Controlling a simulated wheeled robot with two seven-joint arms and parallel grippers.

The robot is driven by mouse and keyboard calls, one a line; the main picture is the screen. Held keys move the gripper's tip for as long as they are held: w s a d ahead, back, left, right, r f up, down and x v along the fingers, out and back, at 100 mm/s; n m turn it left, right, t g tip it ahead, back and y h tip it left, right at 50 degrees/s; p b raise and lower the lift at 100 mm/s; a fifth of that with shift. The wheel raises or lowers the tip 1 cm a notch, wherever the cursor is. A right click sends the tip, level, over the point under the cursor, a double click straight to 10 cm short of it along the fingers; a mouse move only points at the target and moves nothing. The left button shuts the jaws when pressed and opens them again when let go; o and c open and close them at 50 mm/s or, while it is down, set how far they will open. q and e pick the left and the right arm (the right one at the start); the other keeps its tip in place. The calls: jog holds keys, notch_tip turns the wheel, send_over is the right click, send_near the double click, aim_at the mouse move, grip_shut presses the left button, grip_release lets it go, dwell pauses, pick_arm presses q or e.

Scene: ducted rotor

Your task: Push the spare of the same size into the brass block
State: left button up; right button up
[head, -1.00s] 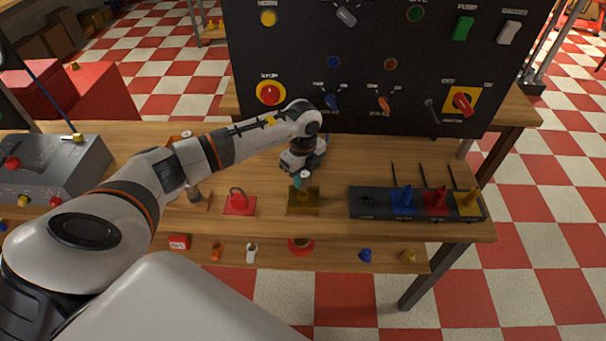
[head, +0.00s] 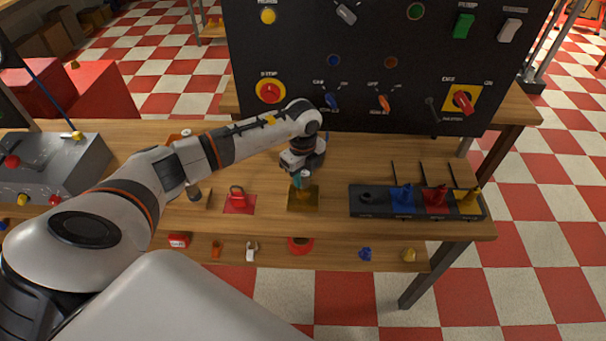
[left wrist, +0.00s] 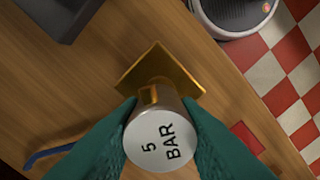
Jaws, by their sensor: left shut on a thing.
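The brass block (head: 303,205) sits on the table in front of the black panel. In the left wrist view it shows as a gold square plate (left wrist: 142,70) with a raised brass part (left wrist: 150,94). My left gripper (head: 299,178) is directly over it, pointing down. Its teal fingers (left wrist: 160,132) are shut on a silver cylinder (left wrist: 161,138) with "5 BAR" on its flat top. The cylinder is lined up over the block's raised part and hides most of it. I cannot tell how deep it sits. My right gripper is not in view.
A red padlock-like piece on a red plate (head: 239,203) is left of the block. A dark rack (head: 372,211) with blue, red and yellow pieces is to the right. The black control panel (head: 300,60) stands behind. Small parts lie on the lower front shelf (head: 335,260).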

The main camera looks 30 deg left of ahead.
pick_arm(q)
jog(key=shift+f+b, duration=0.8)
jog(key=shift+f, duration=0.45)
jog(key=o, duration=1.1)
jog(key=shift+c, duration=0.2)
jog(key=shift+r, duration=0.1)
